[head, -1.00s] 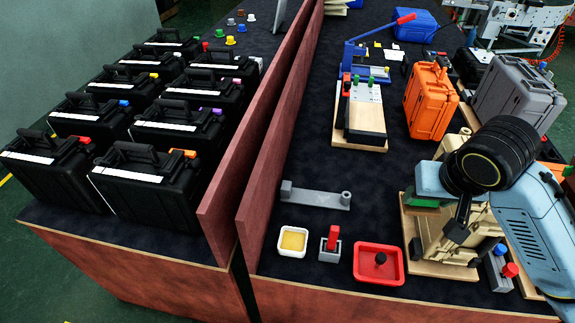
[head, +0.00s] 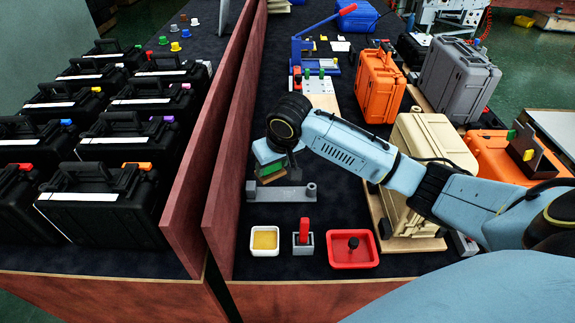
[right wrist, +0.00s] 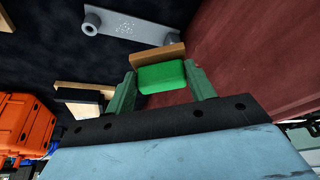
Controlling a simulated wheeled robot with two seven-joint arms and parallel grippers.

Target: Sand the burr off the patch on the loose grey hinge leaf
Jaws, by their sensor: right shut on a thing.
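The loose grey hinge leaf (head: 282,195) lies flat on the dark bench, with a raised knuckle at each end. In the right wrist view the leaf (right wrist: 148,33) shows a pale speckled patch (right wrist: 125,27) near its middle. My right gripper (head: 271,170) is shut on a green sanding block (right wrist: 161,77) with a brown face. The block is just behind the leaf in the head view and looks apart from it; its exact height is unclear. The right wrist view shows both fingers (right wrist: 163,74) on the block's sides. My left gripper is not in view.
A yellow-filled white dish (head: 264,241), a red-handled grey holder (head: 303,240) and a red tray (head: 353,250) stand in front of the leaf. A red partition (head: 222,150) runs along its left. A beige case (head: 425,150) and an orange case (head: 379,85) stand right.

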